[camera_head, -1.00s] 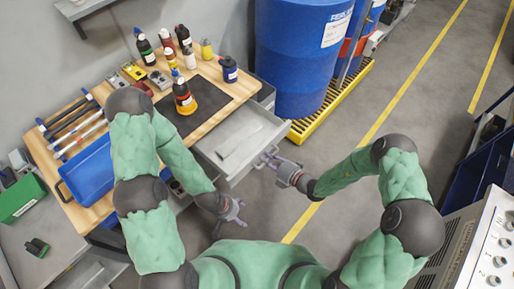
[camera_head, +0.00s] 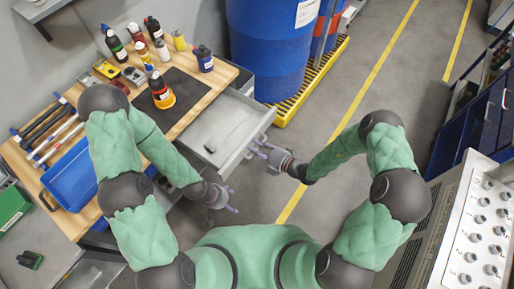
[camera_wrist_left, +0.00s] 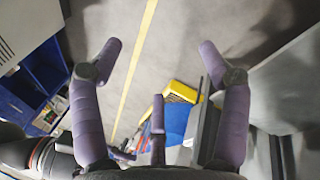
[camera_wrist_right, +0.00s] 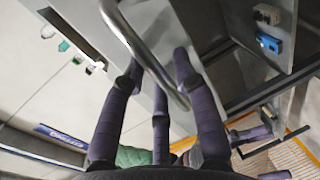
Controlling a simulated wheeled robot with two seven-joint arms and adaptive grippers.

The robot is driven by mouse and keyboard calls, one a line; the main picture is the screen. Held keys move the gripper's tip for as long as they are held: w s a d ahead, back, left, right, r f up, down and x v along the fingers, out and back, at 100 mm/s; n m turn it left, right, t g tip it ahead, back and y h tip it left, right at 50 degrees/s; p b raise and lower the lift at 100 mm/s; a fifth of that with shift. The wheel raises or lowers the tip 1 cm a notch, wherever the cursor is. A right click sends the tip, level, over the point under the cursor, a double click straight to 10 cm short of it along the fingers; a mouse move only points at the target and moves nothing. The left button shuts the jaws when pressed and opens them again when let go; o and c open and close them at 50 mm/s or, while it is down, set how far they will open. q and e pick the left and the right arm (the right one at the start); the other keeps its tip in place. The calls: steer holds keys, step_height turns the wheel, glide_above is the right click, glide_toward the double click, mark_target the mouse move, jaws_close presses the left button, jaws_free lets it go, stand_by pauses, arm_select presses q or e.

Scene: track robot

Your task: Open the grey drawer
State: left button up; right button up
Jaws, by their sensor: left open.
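The grey drawer (camera_head: 222,128) stands pulled out from under the wooden workbench, its inside showing in the head view. Its bar handle (camera_wrist_right: 150,55) crosses between the fingers of my right gripper (camera_head: 262,150) in the right wrist view. That gripper's fingers are drawn in around the bar; the exact contact is partly hidden. My left gripper (camera_head: 228,198) is open and empty, in front of the bench and left of the drawer. Its spread fingers also show in the left wrist view (camera_wrist_left: 160,55).
The workbench (camera_head: 222,78) carries bottles, tools and a blue bin (camera_head: 72,178). A blue barrel (camera_head: 268,50) on a yellow pallet (camera_head: 315,82) stands behind the drawer. A grey control panel (camera_head: 465,225) is at the right. Floor is clear right of the drawer.

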steer(key=v, duration=1.2)
steer(key=shift+f, duration=0.1)
steer(key=s+a+f+n+g+h, duration=0.2)
steer(key=s+f+n+g, duration=0.2)
steer(key=s+n+g, duration=0.6)
steer(key=s+a+f+n+g+h, duration=0.25)
steer(key=s+n, duration=0.55)
steer(key=n, duration=0.5)
steer(key=w+d+f+n+t+h, duration=0.1)
steer(key=w+n+h, duration=0.1)
steer(key=n, duration=0.7)
steer(key=w+d+f+n+t+h, duration=0.1)
steer(key=w+n, duration=0.3)
steer(key=n, duration=0.5)
steer(key=shift+d+f+t+h, duration=0.35)
steer(key=shift+f+t, duration=0.15)
steer(key=shift+t, duration=0.15)
